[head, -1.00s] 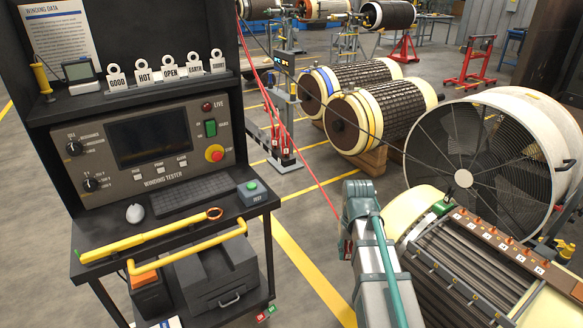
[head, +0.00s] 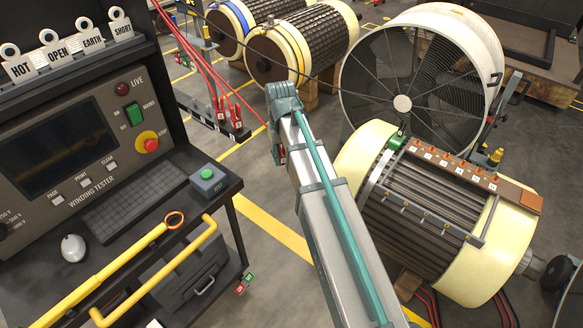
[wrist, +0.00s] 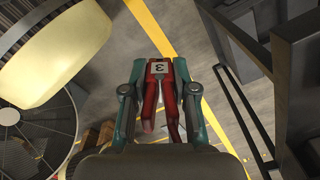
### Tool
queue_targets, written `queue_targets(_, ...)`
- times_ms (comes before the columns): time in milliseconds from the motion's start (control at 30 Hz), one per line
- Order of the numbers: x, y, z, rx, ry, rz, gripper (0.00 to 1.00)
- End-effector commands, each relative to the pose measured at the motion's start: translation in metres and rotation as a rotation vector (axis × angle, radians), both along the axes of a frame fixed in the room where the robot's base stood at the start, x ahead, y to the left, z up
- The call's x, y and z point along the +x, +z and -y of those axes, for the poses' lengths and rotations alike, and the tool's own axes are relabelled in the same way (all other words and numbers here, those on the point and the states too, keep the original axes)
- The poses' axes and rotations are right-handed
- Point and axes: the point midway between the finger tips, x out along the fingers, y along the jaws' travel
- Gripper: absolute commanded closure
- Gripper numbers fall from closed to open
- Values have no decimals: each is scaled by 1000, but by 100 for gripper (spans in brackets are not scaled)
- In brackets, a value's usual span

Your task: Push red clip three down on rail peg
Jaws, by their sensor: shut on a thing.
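My gripper (wrist: 159,75) is shut on red clip three (wrist: 151,92) in the wrist view. A pale label with a black "3" faces the camera, and the two red arms of the clip run down between the fingers. In the head view a bit of red (head: 281,155) shows beside my gripper, which the arm mostly hides. A dark rail (head: 192,108) stands left of my gripper in the head view, with red clips (head: 222,110) upright near its right end. Red cables rise from them. A free peg is too small to make out.
The tester cart (head: 150,190) stands at left, with a yellow rod (head: 110,262) along its front. A rotor (head: 420,215) with a row of numbered orange-topped terminals is at right, before a large fan (head: 400,70). Yellow-striped floor (head: 270,225) lies between cart and rotor.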

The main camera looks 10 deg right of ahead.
Motion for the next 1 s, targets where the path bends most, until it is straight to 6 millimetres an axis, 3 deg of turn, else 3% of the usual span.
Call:
queue_targets(33, 17, 24, -8, 0, 25, 1, 100)
queue_targets(300, 80, 109, -60, 0, 157, 1, 100)
queue_targets(600, 137, 179, -134, 0, 185, 0, 100)
queue_targets(800, 143, 208, -175, 0, 97, -1, 100)
queue_targets(1000, 133, 224, -191, 0, 23, 0, 100)
